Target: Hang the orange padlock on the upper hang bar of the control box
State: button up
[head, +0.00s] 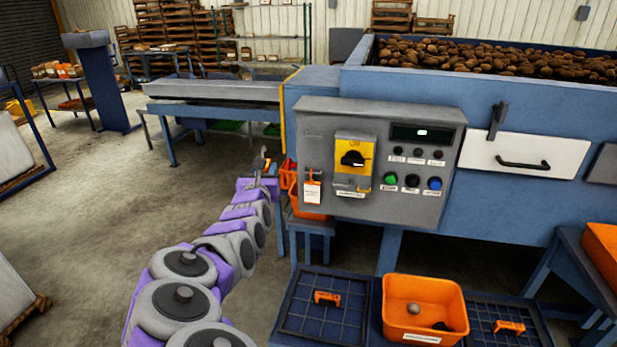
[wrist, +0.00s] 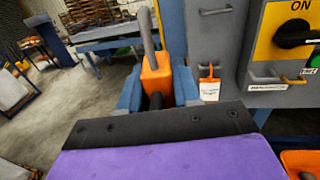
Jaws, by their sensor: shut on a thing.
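My gripper (head: 262,172) is shut on the orange padlock (wrist: 155,78), whose grey shackle points up in the wrist view. The padlock also shows small at my gripper's tip in the head view (head: 266,164). It is left of the grey control box (head: 330,120), apart from it in the head view. At the box's left side, a thin light bar (wrist: 215,11), seemingly the upper hang bar, shows near the top of the wrist view. Below it, a white tag (wrist: 210,91) with an orange top hangs at a lower bar.
A yellow switch plate (head: 368,147) with a black knob sits right of the tag. Buttons and a small display (head: 422,132) are farther right. An orange bin (head: 308,205) stands below the box's left edge.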

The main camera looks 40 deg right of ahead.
jog(key=s+d+f+m+g+h+b, duration=0.1)
jog(key=d+b, duration=0.1)
jog(key=d, duration=0.4)
jog(key=s+d+f+m+g+h+b, duration=0.1)
jog(key=d+f+b, duration=0.1)
jog(key=d, duration=0.4)
jog(key=p, duration=0.3)
send_near(317, 147)
jog(key=p+x, duration=0.2)
jog(key=r+p+x, duration=0.1)
jog(key=p+x, duration=0.2)
jog(key=shift+w+a+r+p, duration=0.35)
jog(key=shift+w+p, duration=0.15)
jog(key=shift+p, duration=0.6)
jog(key=shift+w+d+p, duration=0.2)
jog(key=shift+w+p, duration=0.1)
jog(key=shift+p, duration=0.25)
jog(key=shift+d+f+h+b, duration=0.3)
jog(key=shift+d+f+b, duration=0.4)
jog(key=shift+d+f, duration=0.25)
jog(key=shift+a+f, duration=0.1)
jog(key=shift+a, duration=0.5)
jog(key=o, duration=0.8)
jog(key=shift+o, duration=1.3)
jog(key=shift+d, duration=0.3)
